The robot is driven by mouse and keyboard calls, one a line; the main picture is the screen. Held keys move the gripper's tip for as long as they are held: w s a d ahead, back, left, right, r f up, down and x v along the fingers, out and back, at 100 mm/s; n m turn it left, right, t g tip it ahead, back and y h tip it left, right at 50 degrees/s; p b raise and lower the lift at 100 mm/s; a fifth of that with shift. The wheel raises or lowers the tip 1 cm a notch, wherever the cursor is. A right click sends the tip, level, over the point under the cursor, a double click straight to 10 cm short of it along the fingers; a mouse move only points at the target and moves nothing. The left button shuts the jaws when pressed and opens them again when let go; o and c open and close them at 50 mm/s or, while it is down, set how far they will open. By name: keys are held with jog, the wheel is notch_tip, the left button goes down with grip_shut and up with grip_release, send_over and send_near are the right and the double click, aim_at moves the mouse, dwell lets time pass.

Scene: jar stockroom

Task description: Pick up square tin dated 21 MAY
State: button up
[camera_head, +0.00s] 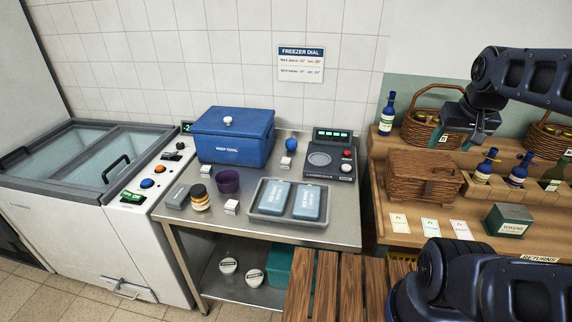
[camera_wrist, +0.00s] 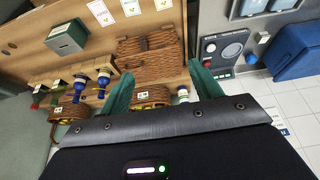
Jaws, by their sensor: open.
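I cannot read a 21 MAY date on anything in view. A small dark grey square item (camera_head: 178,196), possibly a tin, lies at the left front of the steel table, its marking not legible. A dark green box marked TOKENS (camera_head: 509,220) stands on the wooden counter; it also shows in the wrist view (camera_wrist: 67,38). My gripper (camera_head: 456,140) is raised over the wooden counter, in front of a wicker basket and well to the right of the steel table. In the wrist view its green fingers (camera_wrist: 162,88) are apart with nothing held between them.
The steel table (camera_head: 255,232) holds a blue cool box (camera_head: 233,135), a tray (camera_head: 268,212) with two ice packs, a scale (camera_head: 329,158), a jar (camera_head: 199,196) and a purple cup (camera_head: 228,181). A chest freezer (camera_head: 75,200) stands left. A wicker hamper (camera_head: 423,177) and bottles crowd the counter.

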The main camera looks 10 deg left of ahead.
jog(key=w+a+g+y, duration=0.1)
jog(key=w+a, duration=0.2)
jog(key=w, duration=0.4)
jog(key=w+a, duration=0.4)
jog(key=w, duration=0.3)
jog(key=t+h, duration=0.1)
send_near(286, 160)
jog(key=shift+m, duration=0.4)
jog(key=x, duration=1)
jog(key=shift+w, duration=0.2)
jog(key=shift+c, duration=0.2)
